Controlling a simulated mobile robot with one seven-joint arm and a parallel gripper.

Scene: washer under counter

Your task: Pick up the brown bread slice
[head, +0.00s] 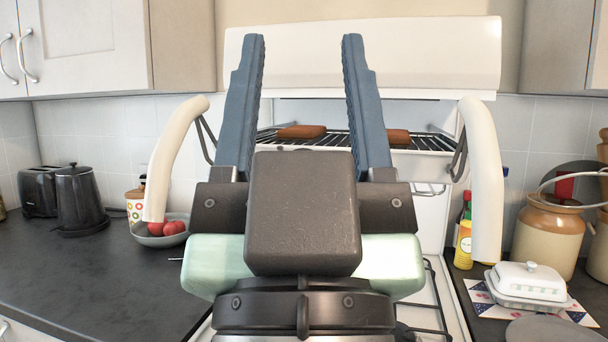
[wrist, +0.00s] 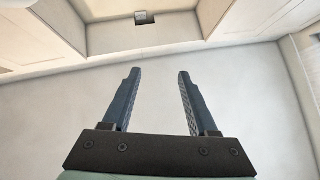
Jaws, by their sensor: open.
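Two brown bread slices lie on the wire rack (head: 340,140) of a white raised grill above the stove. The left slice (head: 301,131) shows between my gripper's fingers in the head view, beyond them. The right slice (head: 396,136) is partly hidden by the right finger. My gripper (head: 307,40) is open and empty, with its two blue fingers pointing up in front of the grill. In the wrist view my gripper (wrist: 157,75) has nothing between its fingers. No bread shows in the wrist view.
White curved handles (head: 172,158) flank the grill, with a white hood (head: 365,55) above. A bowl of red fruit (head: 165,230), kettle (head: 80,200) and toaster (head: 38,190) stand left. A butter dish (head: 526,284) and jars (head: 545,232) stand right. Wall cabinets (head: 85,40) hang above.

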